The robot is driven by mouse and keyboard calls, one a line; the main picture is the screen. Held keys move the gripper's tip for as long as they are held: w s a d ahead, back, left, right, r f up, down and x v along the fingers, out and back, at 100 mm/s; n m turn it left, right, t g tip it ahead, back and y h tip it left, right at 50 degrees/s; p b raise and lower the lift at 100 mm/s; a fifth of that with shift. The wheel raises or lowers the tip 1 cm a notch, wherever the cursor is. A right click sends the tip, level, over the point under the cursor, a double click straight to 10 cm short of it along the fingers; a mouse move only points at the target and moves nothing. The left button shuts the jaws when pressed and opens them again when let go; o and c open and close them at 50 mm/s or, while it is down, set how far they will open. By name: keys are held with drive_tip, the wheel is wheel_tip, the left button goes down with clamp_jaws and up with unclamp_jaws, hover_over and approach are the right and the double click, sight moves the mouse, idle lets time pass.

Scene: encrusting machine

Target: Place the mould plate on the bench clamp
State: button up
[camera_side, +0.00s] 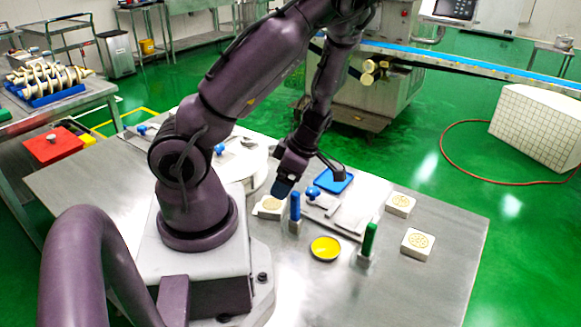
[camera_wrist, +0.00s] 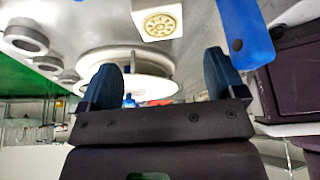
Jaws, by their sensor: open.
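A white square block with a round tan pattern (camera_side: 270,207), which looks like a mould plate, lies on the steel bench. My gripper (camera_side: 284,190) is above and close beside it, pointing down. A patterned block also shows in the wrist view (camera_wrist: 157,20), beyond my fingertips and not between them. My gripper in the wrist view (camera_wrist: 161,64) has its two dark blue fingers wide apart and empty. Two similar patterned blocks lie at the right, one farther back (camera_side: 400,204) and one nearer (camera_side: 417,245). A flat grey fixture with a blue knob (camera_side: 345,214) may be the bench clamp; I cannot tell for sure.
A blue-handled tool (camera_side: 295,207) stands upright close to my gripper; a blue handle fills the wrist view's upper right (camera_wrist: 245,35). A green-handled tool (camera_side: 369,240), yellow dish (camera_side: 325,248) and blue tray (camera_side: 334,181) are nearby. The front right of the bench is clear.

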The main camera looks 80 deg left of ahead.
drive_tip(key=w+d+r+m+t+h, duration=0.3)
drive_tip(key=w+d+r+m+t, duration=0.3)
drive_tip(key=d+r+m, duration=0.7)
drive_tip(key=s+d+r+m+t, duration=0.1)
drive_tip(key=d+r+m, duration=0.1)
drive_tip(key=r+m, duration=0.4)
drive_tip(key=s+d+r+m+t+y, duration=0.1)
drive_tip(key=s+d+r+m+t, duration=0.1)
drive_tip(key=r+m, duration=0.5)
drive_tip(key=d+m, duration=0.1)
drive_tip(key=m, duration=0.3)
drive_tip(key=shift+t, duration=0.3)
drive_tip(key=shift+o, duration=0.4)
drive_tip(key=shift+s+d+r+m, duration=0.2)
drive_tip(key=shift+d+m, duration=0.05)
drive_tip(key=shift+m, duration=0.45)
drive_tip(key=shift+f, duration=0.1)
